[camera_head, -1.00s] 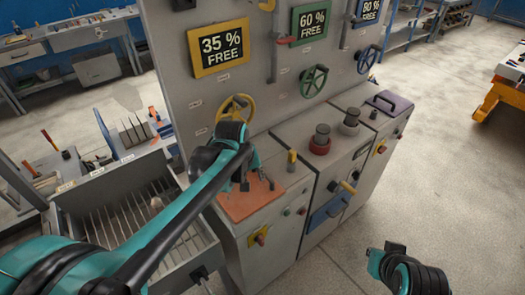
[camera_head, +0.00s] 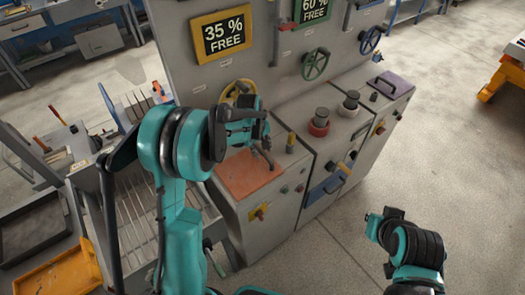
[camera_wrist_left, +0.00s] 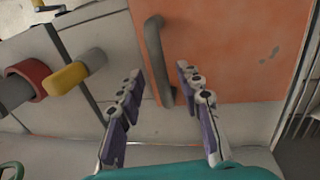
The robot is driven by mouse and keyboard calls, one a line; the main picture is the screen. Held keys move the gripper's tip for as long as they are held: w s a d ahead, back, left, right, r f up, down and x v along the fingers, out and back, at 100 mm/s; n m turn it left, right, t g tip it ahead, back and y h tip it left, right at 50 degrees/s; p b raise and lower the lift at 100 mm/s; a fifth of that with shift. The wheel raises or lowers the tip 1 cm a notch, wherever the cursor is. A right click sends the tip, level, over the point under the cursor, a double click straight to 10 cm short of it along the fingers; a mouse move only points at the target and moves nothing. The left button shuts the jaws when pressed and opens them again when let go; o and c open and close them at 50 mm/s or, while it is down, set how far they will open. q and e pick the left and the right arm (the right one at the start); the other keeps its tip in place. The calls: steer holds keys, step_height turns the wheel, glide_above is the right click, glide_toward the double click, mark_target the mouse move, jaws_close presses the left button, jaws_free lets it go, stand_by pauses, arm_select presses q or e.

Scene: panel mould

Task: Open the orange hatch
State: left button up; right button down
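The orange hatch (camera_head: 240,178) lies flat and looks shut on top of the grey cabinet below the yellow valve wheel. It fills the upper right of the left wrist view (camera_wrist_left: 235,50). Its dark grey bar handle (camera_wrist_left: 157,60) runs along one edge of the panel. My left gripper (camera_wrist_left: 158,72) is open, with one purple-padded finger on each side of the handle in that view; I see no clear contact. In the head view the left gripper (camera_head: 262,155) is over the hatch's far right corner. My right gripper (camera_head: 376,220) is away at the lower right; its fingers are not clear.
The upright panel (camera_head: 180,60) with signs and valve wheels stands behind the hatch. A yellow-handled lever (camera_head: 291,142) and a red knob (camera_head: 319,122) are to the hatch's right. A slatted bin (camera_head: 135,225) is to its left.

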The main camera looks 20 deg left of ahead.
arm_select(q)
steer(key=shift+f, duration=0.35)
jaws_close()
steer(key=shift+r, duration=0.15)
